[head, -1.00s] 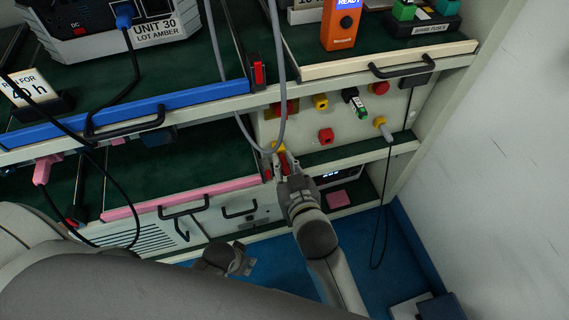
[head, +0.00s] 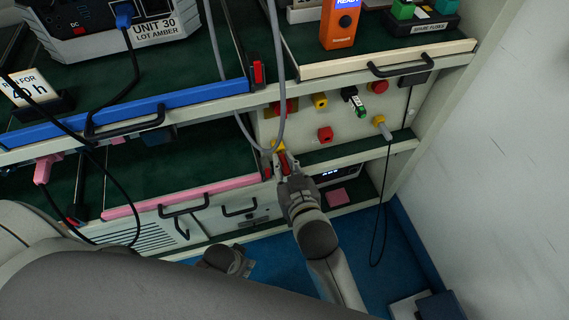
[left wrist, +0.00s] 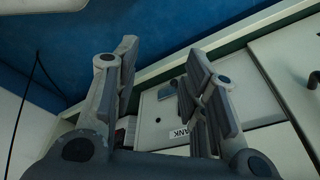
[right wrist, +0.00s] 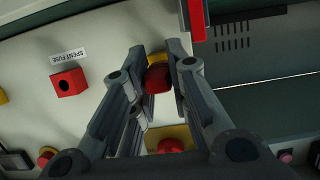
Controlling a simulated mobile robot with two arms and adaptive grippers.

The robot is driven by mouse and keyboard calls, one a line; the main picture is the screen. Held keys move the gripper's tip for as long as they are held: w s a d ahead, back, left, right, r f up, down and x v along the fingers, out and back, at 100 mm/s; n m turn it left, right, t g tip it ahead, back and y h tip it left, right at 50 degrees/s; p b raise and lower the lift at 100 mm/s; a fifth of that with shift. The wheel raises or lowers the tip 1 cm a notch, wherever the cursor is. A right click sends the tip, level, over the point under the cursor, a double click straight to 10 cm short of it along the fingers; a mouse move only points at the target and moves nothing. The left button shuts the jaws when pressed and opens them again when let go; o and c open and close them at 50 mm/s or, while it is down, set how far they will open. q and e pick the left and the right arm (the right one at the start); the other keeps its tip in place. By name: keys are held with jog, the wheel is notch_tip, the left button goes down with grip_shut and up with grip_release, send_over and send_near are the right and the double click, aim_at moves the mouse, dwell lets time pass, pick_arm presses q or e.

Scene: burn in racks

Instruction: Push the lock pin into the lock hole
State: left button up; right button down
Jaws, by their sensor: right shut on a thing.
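My right gripper (head: 286,163) is at the pale panel below the right-hand shelf. In the right wrist view its fingers (right wrist: 160,75) are shut on a red knob (right wrist: 157,79) with a yellow collar behind it. This knob may be the lock pin, but I cannot tell for sure. The fingers hide its sides, and the lock hole cannot be made out. My left gripper (head: 243,263) is low over the blue floor. In the left wrist view its fingers (left wrist: 158,75) are apart and empty, facing a pale panel with a small label.
A red block labelled SPENT FUSE (right wrist: 69,82) and a red button on a yellow base (right wrist: 170,143) are near the right gripper. A pink-edged tray (head: 180,196) lies left. A grey cable loop (head: 283,100) hangs before the panel. A grey-and-yellow plug (head: 382,126) trails a cord.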

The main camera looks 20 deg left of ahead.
pick_arm(q)
jog(key=shift+f, duration=0.1)
jog(key=shift+s+f, duration=0.15)
jog(key=shift+f, duration=0.05)
pick_arm(e)
jog(key=shift+s+d, duration=0.1)
dwell(0.4)
pick_arm(q)
jog(key=shift+s+f, duration=0.1)
jog(key=shift+f, duration=0.15)
pick_arm(e)
jog(key=shift+s, duration=0.1)
pick_arm(q)
jog(key=shift+p, duration=0.3)
pick_arm(e)
jog(key=shift+s+d, duration=0.1)
